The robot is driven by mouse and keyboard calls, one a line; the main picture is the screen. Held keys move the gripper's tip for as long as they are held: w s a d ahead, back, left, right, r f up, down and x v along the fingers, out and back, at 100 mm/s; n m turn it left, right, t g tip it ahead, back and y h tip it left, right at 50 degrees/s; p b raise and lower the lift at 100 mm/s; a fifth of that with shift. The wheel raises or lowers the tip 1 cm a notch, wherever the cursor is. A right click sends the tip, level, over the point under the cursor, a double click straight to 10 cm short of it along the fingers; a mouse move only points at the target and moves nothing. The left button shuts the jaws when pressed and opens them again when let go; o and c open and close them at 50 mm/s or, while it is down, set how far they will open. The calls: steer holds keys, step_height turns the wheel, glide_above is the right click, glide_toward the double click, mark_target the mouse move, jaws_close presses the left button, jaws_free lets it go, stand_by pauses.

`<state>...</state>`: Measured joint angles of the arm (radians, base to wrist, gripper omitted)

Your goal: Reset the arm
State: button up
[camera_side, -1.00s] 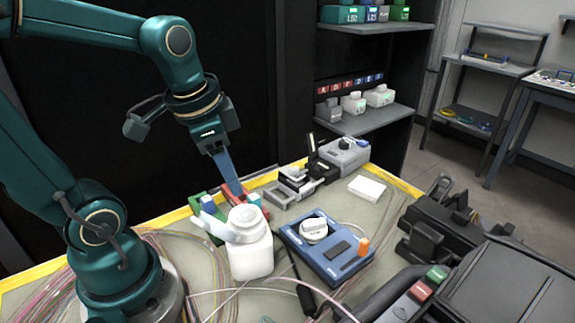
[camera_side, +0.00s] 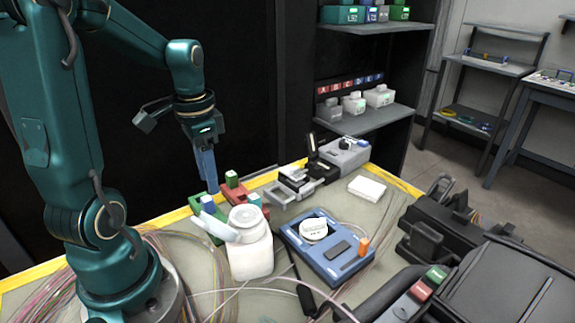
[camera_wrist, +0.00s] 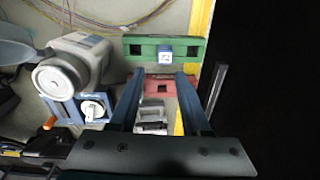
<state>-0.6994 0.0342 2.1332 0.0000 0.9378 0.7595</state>
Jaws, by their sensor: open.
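My gripper (camera_side: 210,187) hangs pointing down above the back edge of the table in the side view, behind the green holder (camera_side: 201,222) and left of the red holder (camera_side: 250,194). In the wrist view my gripper (camera_wrist: 160,75) has its two blue fingers spread apart with nothing held between them. The red holder (camera_wrist: 158,88) shows between the fingers there, and the green holder (camera_wrist: 190,49) lies just beyond the fingertips. A small blue block with a pale top (camera_side: 208,203) sits in the green holder. A green-topped block (camera_side: 231,178) stands in the red holder.
A white bottle (camera_side: 250,255) stands in front of the holders. A blue device (camera_side: 345,268) with a white round part lies to its right. A grey machine (camera_side: 345,155) and a white box (camera_side: 367,188) are farther back. Loose fibres (camera_side: 205,270) spread over the table's left.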

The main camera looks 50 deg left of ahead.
steer(key=s+d+r+t, duration=0.1)
steer(key=d+r, duration=0.1)
steer(key=d, duration=0.3)
steer(key=d+r+m+t, duration=0.1)
steer(key=d+r+t, duration=0.1)
steer(key=d, duration=0.2)
steer(key=s+d+r+t, duration=0.1)
steer(key=d+r+t, duration=0.1)
steer(key=d, duration=0.3)
steer(key=shift+s+d+r, duration=0.25)
steer(key=shift+s+d, duration=0.05)
steer(key=shift+d, duration=0.05)
steer(key=shift+s+f+n, duration=0.25)
steer(key=shift+f+n, duration=0.05)
steer(key=shift+n, duration=0.5)
